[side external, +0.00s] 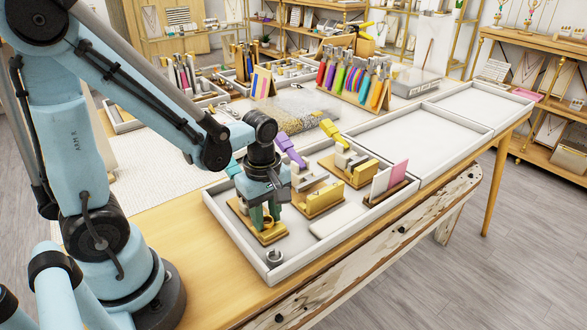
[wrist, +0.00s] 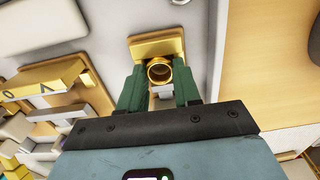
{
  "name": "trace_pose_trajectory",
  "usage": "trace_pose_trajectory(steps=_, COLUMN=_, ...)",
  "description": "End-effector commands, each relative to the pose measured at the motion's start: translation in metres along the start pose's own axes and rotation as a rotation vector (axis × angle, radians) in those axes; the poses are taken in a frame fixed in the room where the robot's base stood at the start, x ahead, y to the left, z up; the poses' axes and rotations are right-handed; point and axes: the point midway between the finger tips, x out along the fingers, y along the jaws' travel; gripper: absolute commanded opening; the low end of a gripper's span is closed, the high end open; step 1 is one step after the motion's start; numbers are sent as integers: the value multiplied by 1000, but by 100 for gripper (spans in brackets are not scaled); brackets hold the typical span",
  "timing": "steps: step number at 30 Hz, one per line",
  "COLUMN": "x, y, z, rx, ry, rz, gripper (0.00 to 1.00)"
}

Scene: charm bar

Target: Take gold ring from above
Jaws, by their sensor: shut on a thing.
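The gold ring (wrist: 159,71) is between my gripper's two green fingers in the wrist view, seen from above with its round opening showing. My gripper (wrist: 159,88) is shut on it. A small gold-and-wood stand (wrist: 150,42) lies right beneath or behind the ring; I cannot tell whether the ring still touches it. In the side view my gripper (side external: 264,214) points down over the wooden stand (side external: 272,237) at the near left of the white tray, and the gold ring (side external: 267,221) shows low between the fingers.
The white tray (side external: 237,237) has raised walls. It also holds a grey ring (side external: 274,257), gold blocks (side external: 323,199) to the right and a card holder (side external: 390,190). Two empty white trays (side external: 412,142) lie further right.

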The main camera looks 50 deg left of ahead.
Motion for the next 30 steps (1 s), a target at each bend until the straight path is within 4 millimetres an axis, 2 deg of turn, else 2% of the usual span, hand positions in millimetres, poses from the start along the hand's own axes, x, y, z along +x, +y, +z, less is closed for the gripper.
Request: trace_pose_trajectory(steps=30, x=-54, y=0, z=0, rx=0, ry=0, rz=0, gripper=7)
